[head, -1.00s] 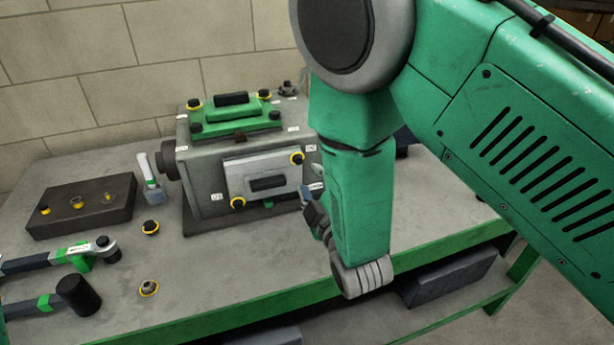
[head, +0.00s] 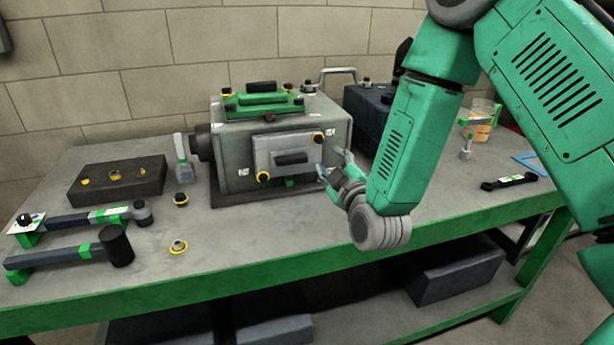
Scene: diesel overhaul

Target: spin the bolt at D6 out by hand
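The grey engine block (head: 226,150) stands on the bench with a grey side cover (head: 270,150) on its front face. The cover has a handle, a yellow-ringed bolt (head: 263,177) at lower left and another yellow-ringed bolt (head: 318,138) at upper right. The position labels are too small to read, so I cannot tell which spot is D6. My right gripper (head: 334,163) is at the cover's lower right corner, its fingers spread and pointing at the block. No bolt shows between them; contact with the block cannot be told. My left gripper is out of view.
A green top cover (head: 257,106) sits on the block. A dark bolt tray (head: 118,181), a torque wrench (head: 85,219), a mallet (head: 117,245) and loose ringed bolts (head: 178,246) lie left. A dark case (head: 366,110) stands behind my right arm. Bench front is clear.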

